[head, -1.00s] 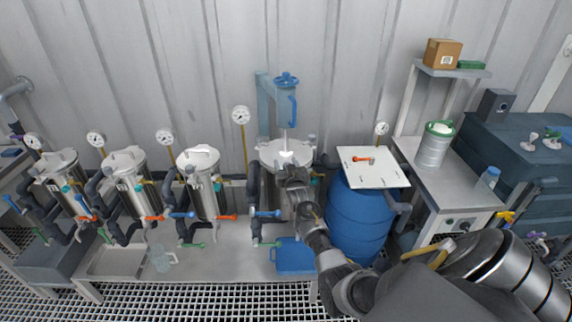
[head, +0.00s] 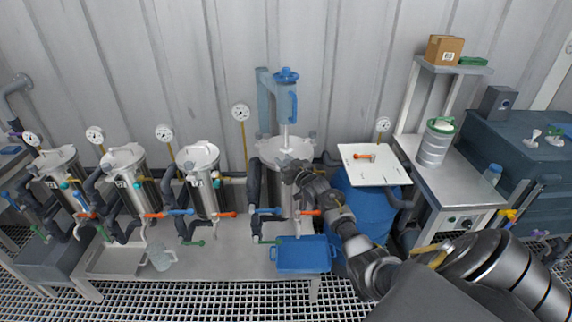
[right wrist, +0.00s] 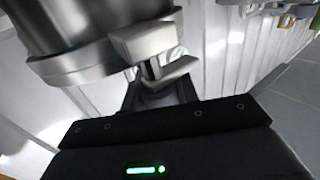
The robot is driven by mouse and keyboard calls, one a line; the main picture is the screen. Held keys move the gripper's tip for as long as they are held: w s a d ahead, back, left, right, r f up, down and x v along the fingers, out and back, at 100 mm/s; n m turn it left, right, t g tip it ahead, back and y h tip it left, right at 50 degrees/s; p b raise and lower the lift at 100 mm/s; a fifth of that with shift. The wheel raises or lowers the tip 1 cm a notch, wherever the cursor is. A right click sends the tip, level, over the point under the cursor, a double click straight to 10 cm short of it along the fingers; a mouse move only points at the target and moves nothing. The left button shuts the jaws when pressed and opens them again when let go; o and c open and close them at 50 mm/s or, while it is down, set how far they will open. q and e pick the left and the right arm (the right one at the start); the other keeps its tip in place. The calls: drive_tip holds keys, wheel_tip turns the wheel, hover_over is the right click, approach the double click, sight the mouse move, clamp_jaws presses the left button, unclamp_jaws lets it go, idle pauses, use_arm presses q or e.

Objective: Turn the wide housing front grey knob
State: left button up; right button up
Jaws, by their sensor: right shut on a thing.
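The wide housing (head: 285,147) is the broad steel vessel with a round lid, under a blue upright arm at the middle of the head view. My right gripper (head: 291,172) is at the front of its lid rim. In the right wrist view, the grey knob (right wrist: 143,40) is a pale block beside the round steel housing wall (right wrist: 75,65). My right gripper (right wrist: 155,92) is shut on the knob's lower part. In the head view my gripper hides the front knob. My left gripper is not in view.
Slimmer steel housings (head: 198,180) with gauges and coloured valve handles stand to the left. A blue drum (head: 362,215) with a white board (head: 374,166) on top stands close on the right.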

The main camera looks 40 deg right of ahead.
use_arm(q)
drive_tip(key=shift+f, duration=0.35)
use_arm(e)
drive_tip(key=shift+a+n+y, duration=0.1)
drive_tip(key=shift+n+y, duration=0.3)
drive_tip(key=shift+y, duration=0.2)
drive_tip(key=o, duration=1)
drive_tip(key=shift+s, duration=0.1)
use_arm(q)
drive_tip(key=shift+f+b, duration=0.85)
drive_tip(key=shift+b, duration=0.05)
use_arm(e)
drive_tip(key=shift+s+a, duration=0.15)
drive_tip(key=shift+s, duration=2.5)
drive_tip(key=shift+s+a, duration=0.1)
drive_tip(key=shift+s, duration=2.55)
